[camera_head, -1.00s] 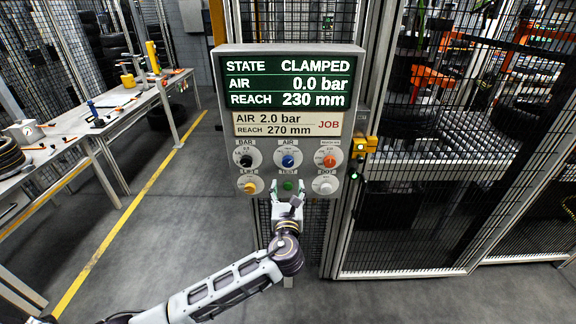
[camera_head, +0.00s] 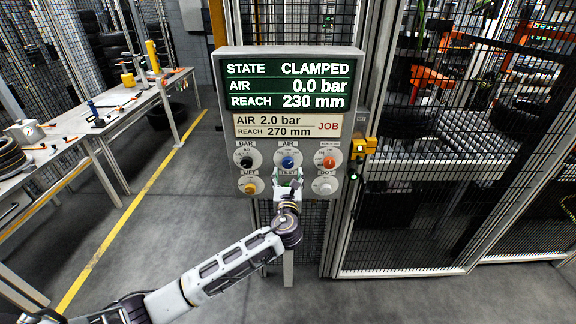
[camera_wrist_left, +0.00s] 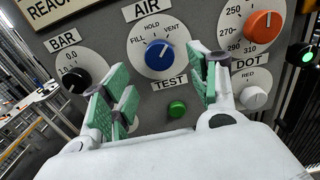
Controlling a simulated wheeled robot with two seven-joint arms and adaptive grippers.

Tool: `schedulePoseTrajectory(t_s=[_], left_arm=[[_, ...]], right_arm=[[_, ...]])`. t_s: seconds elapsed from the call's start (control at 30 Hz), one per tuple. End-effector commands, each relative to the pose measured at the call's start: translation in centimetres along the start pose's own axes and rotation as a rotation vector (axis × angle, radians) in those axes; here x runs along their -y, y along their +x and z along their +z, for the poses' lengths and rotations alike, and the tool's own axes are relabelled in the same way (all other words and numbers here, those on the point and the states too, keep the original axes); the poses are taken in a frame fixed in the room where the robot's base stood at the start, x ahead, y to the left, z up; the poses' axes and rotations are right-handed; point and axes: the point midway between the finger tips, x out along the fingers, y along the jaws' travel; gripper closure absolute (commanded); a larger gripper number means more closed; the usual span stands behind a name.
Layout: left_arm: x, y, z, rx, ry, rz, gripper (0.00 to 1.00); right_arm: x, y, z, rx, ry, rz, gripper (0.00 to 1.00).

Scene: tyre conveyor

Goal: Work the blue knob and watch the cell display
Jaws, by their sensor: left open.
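The blue knob (camera_head: 288,162) sits on the AIR dial, in the middle of the panel's upper row. The cell display (camera_head: 288,84) reads STATE CLAMPED, AIR 0.0 bar, REACH 230 mm. The job card (camera_head: 287,125) reads AIR 2.0 bar, REACH 270 mm. My right gripper is not in view.
Around it are a black BAR knob (camera_head: 246,162), an orange knob (camera_head: 329,162), a yellow LIFT knob (camera_head: 250,188), a white DOT knob (camera_head: 324,187) and a green TEST button (camera_wrist_left: 177,108). A mesh fence (camera_head: 440,200) stands right, a workbench (camera_head: 120,110) left.

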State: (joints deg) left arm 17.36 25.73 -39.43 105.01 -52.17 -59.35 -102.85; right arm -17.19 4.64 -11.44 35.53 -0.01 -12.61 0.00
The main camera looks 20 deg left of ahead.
Motion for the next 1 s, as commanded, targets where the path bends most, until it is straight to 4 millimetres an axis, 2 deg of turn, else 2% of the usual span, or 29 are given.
schedulePoseTrajectory(t_s=[0.6,1.0], left_arm=[[0.0,5.7,0.0,-0.001,-0.001,0.000,0.40],[0.0,6.5,0.0,-0.001,-0.001,-0.001,0.40]], right_arm=[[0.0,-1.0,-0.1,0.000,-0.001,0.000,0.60],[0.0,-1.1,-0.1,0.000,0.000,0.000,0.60]])
